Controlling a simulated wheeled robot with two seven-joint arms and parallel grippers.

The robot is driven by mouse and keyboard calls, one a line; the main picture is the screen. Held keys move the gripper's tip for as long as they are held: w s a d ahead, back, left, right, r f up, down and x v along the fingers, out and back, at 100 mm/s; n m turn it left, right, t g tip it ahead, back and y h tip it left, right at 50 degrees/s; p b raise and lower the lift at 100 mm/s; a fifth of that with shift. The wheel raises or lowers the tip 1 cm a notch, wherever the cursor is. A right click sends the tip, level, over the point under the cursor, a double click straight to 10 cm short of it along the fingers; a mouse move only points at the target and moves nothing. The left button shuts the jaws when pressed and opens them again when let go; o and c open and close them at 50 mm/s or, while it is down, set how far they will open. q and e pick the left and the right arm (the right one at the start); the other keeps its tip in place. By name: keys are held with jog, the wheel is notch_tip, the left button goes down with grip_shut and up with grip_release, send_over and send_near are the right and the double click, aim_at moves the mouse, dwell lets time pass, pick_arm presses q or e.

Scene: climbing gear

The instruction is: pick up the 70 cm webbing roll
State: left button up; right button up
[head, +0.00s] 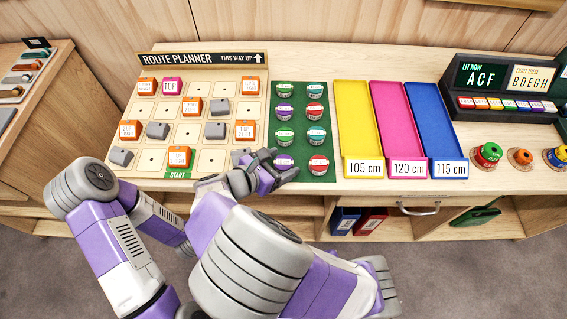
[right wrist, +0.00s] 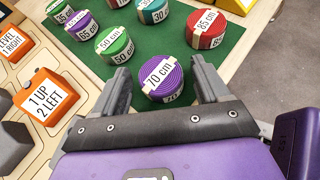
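The 70 cm webbing roll (right wrist: 160,76) is a short purple cylinder with a white "70 cm" label, on the green mat (right wrist: 117,72) in the right wrist view. My right gripper (right wrist: 161,68) is open, with one finger on each side of the roll in that view. I cannot tell whether either finger touches it. In the head view my right gripper (head: 274,166) is low over the near left part of the mat and largely hides that roll. My left gripper is not in view.
A red 85 cm roll (right wrist: 206,28) stands close by, with several other rolls beyond. The route planner board (head: 150,105) with orange and grey blocks lies left of the mat. Yellow (head: 358,110), pink (head: 397,110) and blue (head: 435,110) trays lie to the right.

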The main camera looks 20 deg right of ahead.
jog(key=c, duration=1)
